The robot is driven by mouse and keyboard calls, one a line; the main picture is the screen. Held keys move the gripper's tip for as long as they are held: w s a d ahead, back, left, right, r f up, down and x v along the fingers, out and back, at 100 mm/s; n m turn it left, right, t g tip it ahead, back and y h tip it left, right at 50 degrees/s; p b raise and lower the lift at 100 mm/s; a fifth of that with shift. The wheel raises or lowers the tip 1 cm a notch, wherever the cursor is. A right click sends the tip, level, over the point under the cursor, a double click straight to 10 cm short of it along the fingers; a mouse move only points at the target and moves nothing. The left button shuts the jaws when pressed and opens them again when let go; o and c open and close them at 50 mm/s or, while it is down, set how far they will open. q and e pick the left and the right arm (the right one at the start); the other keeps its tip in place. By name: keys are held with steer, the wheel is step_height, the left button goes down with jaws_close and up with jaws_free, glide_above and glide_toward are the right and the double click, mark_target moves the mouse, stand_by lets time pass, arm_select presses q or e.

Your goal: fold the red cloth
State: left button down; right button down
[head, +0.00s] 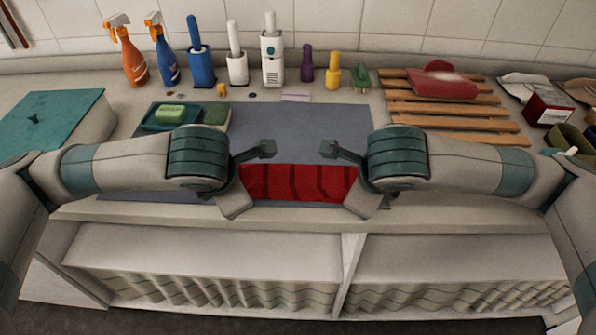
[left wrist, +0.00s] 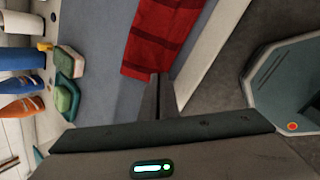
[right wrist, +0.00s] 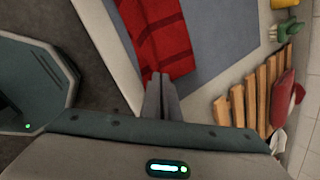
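The red cloth (head: 299,183) lies at the front of the grey-blue mat, a wide strip with darker bands. It also shows in the left wrist view (left wrist: 160,35) and the right wrist view (right wrist: 157,35). My left gripper (head: 240,208) is at its left near corner, and its fingers (left wrist: 160,80) look closed together over the cloth's edge. My right gripper (head: 357,207) is at the right near corner, with its fingers (right wrist: 159,80) closed together over that edge. The exact pinch at each corner is partly hidden by the fingers.
A teal tray (head: 150,124) with a green sponge (head: 170,114) sits at the mat's back left. A wooden rack (head: 445,107) with a folded red-pink cloth (head: 438,84) is at right. Bottles line the back wall. The mat (head: 300,125) behind the cloth is clear.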

arm_select(q)
steer(key=c, duration=1.7)
jaws_free()
arm_select(e)
steer(key=c, duration=1.7)
jaws_free()
steer(key=shift+s+f, duration=0.1)
